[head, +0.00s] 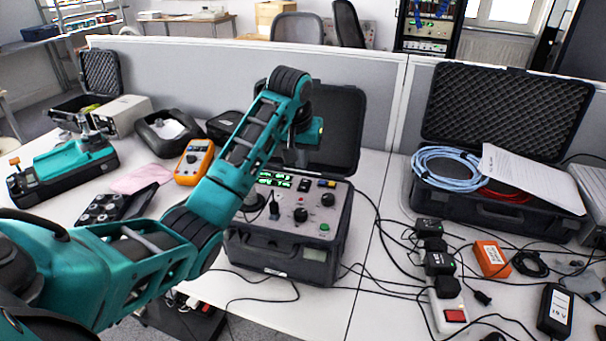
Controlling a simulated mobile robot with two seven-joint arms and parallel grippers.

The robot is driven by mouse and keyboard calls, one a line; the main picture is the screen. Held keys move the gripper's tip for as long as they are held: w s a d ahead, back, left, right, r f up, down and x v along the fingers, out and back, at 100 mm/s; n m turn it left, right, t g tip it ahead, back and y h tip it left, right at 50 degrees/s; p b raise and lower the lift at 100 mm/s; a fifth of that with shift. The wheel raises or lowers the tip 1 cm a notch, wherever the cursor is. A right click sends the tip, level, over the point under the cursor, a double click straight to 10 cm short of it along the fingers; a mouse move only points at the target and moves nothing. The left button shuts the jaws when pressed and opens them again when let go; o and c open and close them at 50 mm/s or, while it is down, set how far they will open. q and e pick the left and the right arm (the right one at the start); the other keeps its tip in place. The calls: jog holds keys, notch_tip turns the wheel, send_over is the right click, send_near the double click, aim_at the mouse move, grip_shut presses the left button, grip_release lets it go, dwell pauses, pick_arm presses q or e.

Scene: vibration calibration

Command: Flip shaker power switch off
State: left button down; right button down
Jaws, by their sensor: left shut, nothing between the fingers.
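The shaker unit (280,262) is a black case with its lid open, standing at the middle of the bench. I cannot tell which control is the power switch. My left gripper (296,158) is shut and empty, above the back edge of the panel, in front of the open lid (340,125). My forearm hides part of the panel's left side. My right gripper is not in view.
A power strip (448,312) with a red rocker, several black adapters and loose cables lie to the right. An open case (480,210) with coiled blue cable stands behind them. An orange multimeter (194,162) lies left. A grey partition (385,85) closes the back.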

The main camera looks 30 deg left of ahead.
pick_arm(q)
jog(key=v, duration=0.6)
jog(key=shift+a+r, duration=0.15)
jog(key=shift+r, duration=0.3)
